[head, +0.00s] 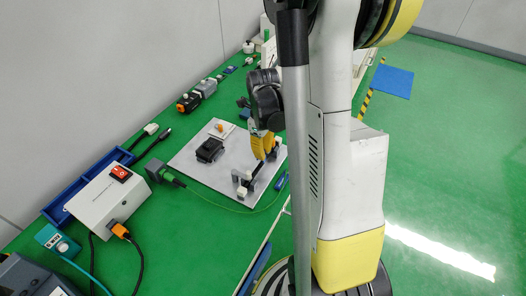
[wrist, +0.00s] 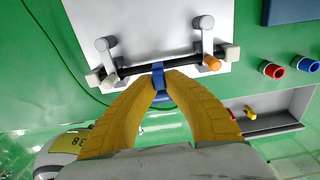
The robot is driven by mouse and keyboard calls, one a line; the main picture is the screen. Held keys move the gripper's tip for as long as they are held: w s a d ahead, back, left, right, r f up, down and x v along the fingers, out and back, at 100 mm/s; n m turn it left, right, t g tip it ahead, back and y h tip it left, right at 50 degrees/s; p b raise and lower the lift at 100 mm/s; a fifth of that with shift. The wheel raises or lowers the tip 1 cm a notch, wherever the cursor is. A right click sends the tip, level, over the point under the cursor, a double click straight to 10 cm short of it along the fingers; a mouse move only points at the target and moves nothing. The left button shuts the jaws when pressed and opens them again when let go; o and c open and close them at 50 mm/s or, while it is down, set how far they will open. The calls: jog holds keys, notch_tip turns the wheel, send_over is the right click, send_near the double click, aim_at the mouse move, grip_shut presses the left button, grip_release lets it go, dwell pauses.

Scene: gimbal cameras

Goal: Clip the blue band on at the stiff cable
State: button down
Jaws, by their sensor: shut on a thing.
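The stiff cable is a dark bar (wrist: 135,70) held along the near edge of a light board (wrist: 150,22). It shows in the head view (head: 256,171) too. Two grey swivel pieces (wrist: 105,44) (wrist: 204,24) reach to it, and pale end blocks sit at both ends. The blue band (wrist: 158,76) is between the tips of my yellow gripper (wrist: 160,76), which is shut on it. The band meets the cable near its middle; I cannot tell whether it is closed around it. In the head view my gripper (head: 262,147) is over the board's right side and hides the band.
A black block (head: 210,150) and a small white pad with an orange piece (head: 220,128) lie on the board. A white power box (head: 110,199) stands left. Red and blue rings (wrist: 273,70) (wrist: 307,64) lie right of the board in the wrist view, above an open tray (wrist: 268,112).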

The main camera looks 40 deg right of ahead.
aim_at(263, 164)
jog(key=shift+f+b, duration=1.6)
jog(key=shift+f, duration=0.2)
jog(key=c, duration=1.4)
grip_release()
jog(key=shift+s, duration=0.1)
jog(key=shift+c, duration=0.2)
